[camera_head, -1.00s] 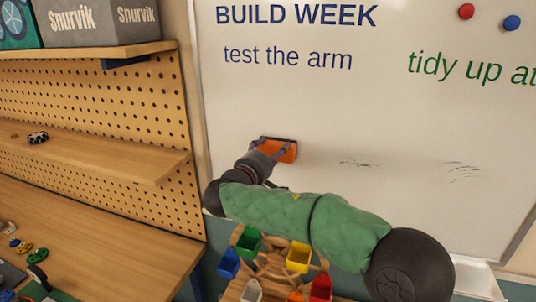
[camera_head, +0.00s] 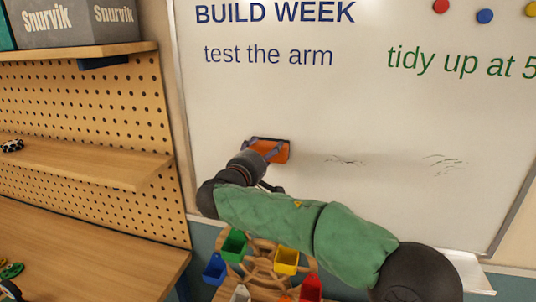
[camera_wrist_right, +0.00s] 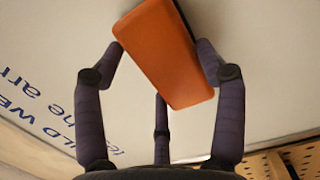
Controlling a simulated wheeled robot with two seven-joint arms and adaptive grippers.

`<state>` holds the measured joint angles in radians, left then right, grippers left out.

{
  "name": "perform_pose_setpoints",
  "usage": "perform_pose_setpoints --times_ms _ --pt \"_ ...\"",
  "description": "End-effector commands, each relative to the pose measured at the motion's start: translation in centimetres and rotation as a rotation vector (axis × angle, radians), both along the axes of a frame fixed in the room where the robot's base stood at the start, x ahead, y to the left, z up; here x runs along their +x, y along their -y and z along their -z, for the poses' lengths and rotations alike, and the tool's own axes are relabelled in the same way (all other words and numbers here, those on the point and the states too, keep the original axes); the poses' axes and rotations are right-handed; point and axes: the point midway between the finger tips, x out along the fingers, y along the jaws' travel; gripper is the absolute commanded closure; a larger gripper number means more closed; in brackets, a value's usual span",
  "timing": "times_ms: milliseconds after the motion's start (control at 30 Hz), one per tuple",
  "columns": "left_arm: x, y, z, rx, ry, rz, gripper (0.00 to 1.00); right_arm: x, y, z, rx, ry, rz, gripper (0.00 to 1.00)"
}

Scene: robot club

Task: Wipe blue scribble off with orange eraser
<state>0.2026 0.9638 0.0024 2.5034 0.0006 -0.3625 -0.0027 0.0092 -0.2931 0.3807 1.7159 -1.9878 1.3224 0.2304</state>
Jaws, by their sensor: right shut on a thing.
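The orange eraser (camera_head: 272,151) is at the left part of the whiteboard (camera_head: 380,110), below the words "test the arm". My right gripper (camera_head: 263,150) is shut on it, and in the right wrist view its fingers hold the orange block (camera_wrist_right: 165,55) with its dark side toward the board. It appears to be against the board, though contact is partly hidden. No blue scribble shows; faint dark marks (camera_head: 343,160) lie right of the eraser, and more faint marks (camera_head: 445,163) lie farther right. My left gripper is out of view.
Blue lettering (camera_head: 268,56) and green lettering (camera_head: 460,63) are above on the board. A wooden wheel with coloured bins (camera_head: 285,261) stands below my right arm. A pegboard shelf (camera_head: 80,165) is at the left, close to the board's edge.

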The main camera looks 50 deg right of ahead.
Motion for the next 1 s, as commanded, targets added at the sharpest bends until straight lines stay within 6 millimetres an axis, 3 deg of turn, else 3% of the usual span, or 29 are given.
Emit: perform_pose_setpoints --times_ms 1000 --pt "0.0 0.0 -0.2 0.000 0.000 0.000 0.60 5.5 -3.2 0.1 0.001 -0.001 -0.001 0.55"
